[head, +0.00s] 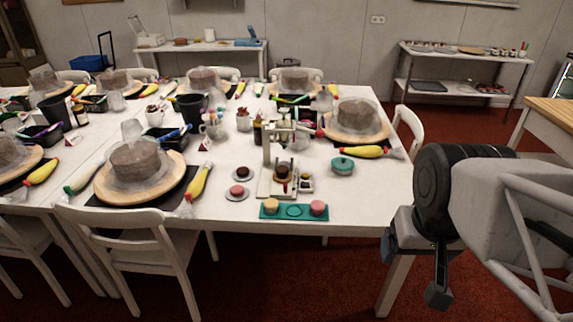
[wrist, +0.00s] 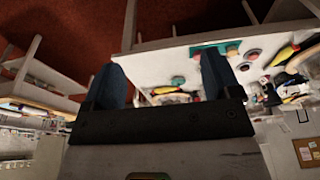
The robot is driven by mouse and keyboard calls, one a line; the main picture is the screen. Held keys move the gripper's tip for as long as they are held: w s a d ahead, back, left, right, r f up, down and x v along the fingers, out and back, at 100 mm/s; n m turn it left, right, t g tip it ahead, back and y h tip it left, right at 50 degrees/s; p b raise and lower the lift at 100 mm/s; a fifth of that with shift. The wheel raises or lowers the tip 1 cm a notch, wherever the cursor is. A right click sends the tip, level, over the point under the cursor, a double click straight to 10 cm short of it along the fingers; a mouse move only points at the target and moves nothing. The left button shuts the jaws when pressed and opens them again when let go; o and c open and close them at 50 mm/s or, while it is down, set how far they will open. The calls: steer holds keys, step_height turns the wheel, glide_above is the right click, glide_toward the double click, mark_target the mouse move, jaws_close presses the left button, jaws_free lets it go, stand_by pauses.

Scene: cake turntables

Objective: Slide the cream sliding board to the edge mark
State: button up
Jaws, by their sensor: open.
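A cream stand (head: 266,150) with an upright post and a cream base board (head: 265,188) stands near the front edge of the white table, right of centre in the head view. A small chocolate cake (head: 283,172) sits at its middle. I cannot tell the sliding board apart from the rest of the base, and no edge mark is clear. My gripper (head: 414,270) is open and empty, off the table's front right corner, well to the right of the stand. Its two dark blue fingers also show in the wrist view (wrist: 164,75), spread apart.
A teal tray (head: 294,211) with small round cakes lies just in front of the stand. A teal lidded pot (head: 343,166) stands to its right, two small plated cakes (head: 237,193) to its left. A white chair (head: 135,245) is at the front. The table's right front corner looks bare.

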steer(key=c, duration=0.4)
steer(key=shift+w+r, duration=0.1)
steer(key=shift+w, duration=0.2)
steer(key=c, duration=0.3)
steer(key=shift+w+a+r, duration=0.1)
steer(key=shift+w+r, duration=0.05)
steer(key=shift+w, duration=0.2)
steer(key=w+a+f+g, duration=0.1)
steer(key=w+a, duration=0.3)
steer(key=w, duration=1)
steer(key=w+a+f, duration=0.1)
steer(key=w+a, duration=0.3)
steer(key=w, duration=1)
steer(key=shift+g, duration=0.8)
steer(key=w+a+f, duration=0.5)
steer(key=w+f, duration=0.2)
steer(key=w, duration=0.1)
steer(key=w+a+f, duration=0.5)
steer(key=w+f, duration=0.2)
steer(key=w, duration=0.2)
steer(key=w+a+f, duration=0.6)
steer(key=w, duration=0.2)
steer(key=shift+w+f, duration=0.25)
steer(key=shift+f, duration=0.15)
